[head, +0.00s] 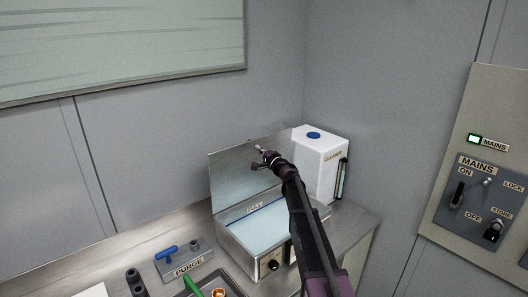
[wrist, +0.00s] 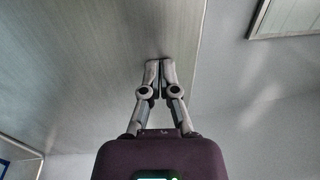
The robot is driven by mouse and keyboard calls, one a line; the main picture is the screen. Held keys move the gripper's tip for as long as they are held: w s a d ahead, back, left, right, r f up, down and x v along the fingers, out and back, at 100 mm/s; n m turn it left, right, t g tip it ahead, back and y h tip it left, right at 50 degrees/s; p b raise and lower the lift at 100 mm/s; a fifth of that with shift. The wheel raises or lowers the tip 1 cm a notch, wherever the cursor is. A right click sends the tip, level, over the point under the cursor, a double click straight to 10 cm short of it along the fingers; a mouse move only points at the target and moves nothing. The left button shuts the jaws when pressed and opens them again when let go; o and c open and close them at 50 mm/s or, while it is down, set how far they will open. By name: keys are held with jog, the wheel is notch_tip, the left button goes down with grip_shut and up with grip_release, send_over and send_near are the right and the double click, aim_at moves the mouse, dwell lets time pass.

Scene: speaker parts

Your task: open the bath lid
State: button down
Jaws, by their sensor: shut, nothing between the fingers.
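The bath (head: 238,236) is a metal box on the counter with pale blue liquid inside. Its lid (head: 232,175) stands upright along the back edge, so the bath is open. My gripper (head: 257,150) is in front of the lid near its upper right part. In the wrist view my gripper (wrist: 160,64) has its fingertips together, with nothing between them, against the lid's grey surface (wrist: 90,70). I cannot tell whether the fingertips touch the lid. My arm hides the right part of the bath.
A white cleaner tank (head: 318,165) with a blue cap stands right of the lid. A purge block (head: 184,265) with a blue handle sits at the left on the counter (head: 130,262). The mains panel (head: 485,180) is on the right wall.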

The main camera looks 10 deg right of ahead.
aim_at(253, 148)
jog(key=shift+a+f+x, duration=0.1)
jog(key=shift+x, duration=1.1)
jog(key=shift+a+f+x, duration=0.15)
jog(key=shift+x, duration=1)
jog(key=shift+s, duration=0.1)
jog(key=shift+s+d+r, duration=0.1)
jog(key=shift+s+d, duration=0.35)
jog(key=shift+s, duration=0.25)
jog(key=s+d+r+p, duration=0.1)
jog(key=s+d+p, duration=0.1)
jog(key=s+d, duration=0.4)
jog(key=s, duration=0.4)
jog(key=shift+s+r, duration=0.2)
jog(key=shift+s, duration=0.1)
jog(key=shift+d, duration=0.1)
